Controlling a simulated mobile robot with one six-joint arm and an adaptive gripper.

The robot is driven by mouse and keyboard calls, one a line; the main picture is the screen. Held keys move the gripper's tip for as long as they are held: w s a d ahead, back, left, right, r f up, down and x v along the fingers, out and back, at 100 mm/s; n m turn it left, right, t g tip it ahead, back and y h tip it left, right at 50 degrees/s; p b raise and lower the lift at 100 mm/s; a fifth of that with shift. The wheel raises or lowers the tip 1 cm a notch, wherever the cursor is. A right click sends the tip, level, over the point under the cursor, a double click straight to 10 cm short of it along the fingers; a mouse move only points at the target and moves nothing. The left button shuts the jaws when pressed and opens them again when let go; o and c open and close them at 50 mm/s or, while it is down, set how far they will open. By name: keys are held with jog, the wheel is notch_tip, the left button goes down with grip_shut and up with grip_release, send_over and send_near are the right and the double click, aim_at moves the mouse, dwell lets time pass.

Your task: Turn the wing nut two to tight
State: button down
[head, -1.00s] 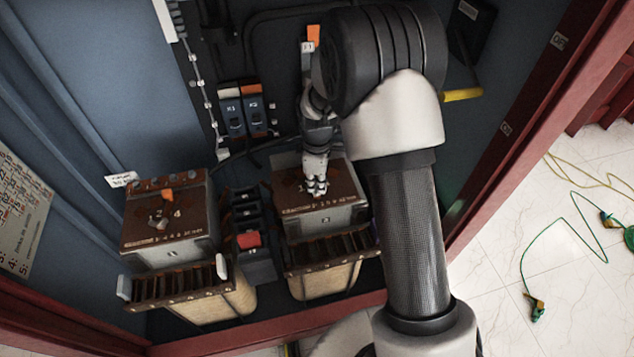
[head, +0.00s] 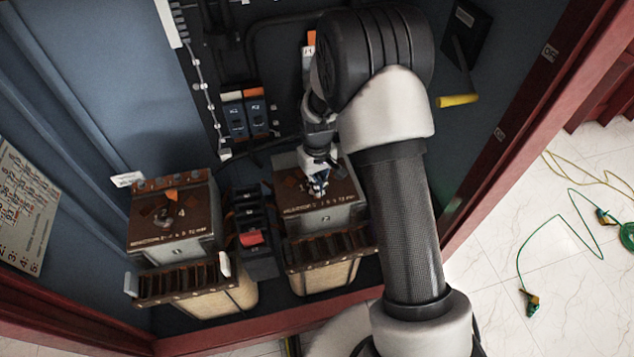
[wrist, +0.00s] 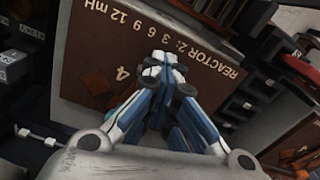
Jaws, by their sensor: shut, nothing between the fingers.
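My gripper (head: 319,188) points down at the brown top plate of the right-hand reactor (head: 340,196). It is shut and empty. In the wrist view its blue and white fingers come together at their tips (wrist: 163,72), in front of the plate marked "REACTOR 2: 3 6 9 12 mH" (wrist: 208,45). Wing nut two cannot be made out; my fingers cover the middle of the plate. I cannot tell whether the tips touch anything. A "4" and a brown-orange diamond (wrist: 98,85) show on the plate left of my fingers.
A similar reactor (head: 170,222) with a small fitting on its top stands to the left. A dark block with a red part (head: 250,238) sits between the two. Breakers (head: 244,113) are on the back wall. A yellow-handled lever (head: 457,100) is at the right.

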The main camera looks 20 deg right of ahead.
jog(key=shift+s+f+m, duration=0.15)
jog(key=shift+f+m, duration=0.05)
jog(key=shift+m, duration=1)
jog(key=c, duration=2.3)
grip_release()
jog(key=o, duration=0.5)
jog(key=shift+s, duration=0.1)
jog(key=o, duration=0.8)
jog(key=shift+w, duration=0.2)
jog(key=shift+o, duration=0.2)
jog(key=shift+r, duration=0.1)
notch_tip(320, 180, up, 12)
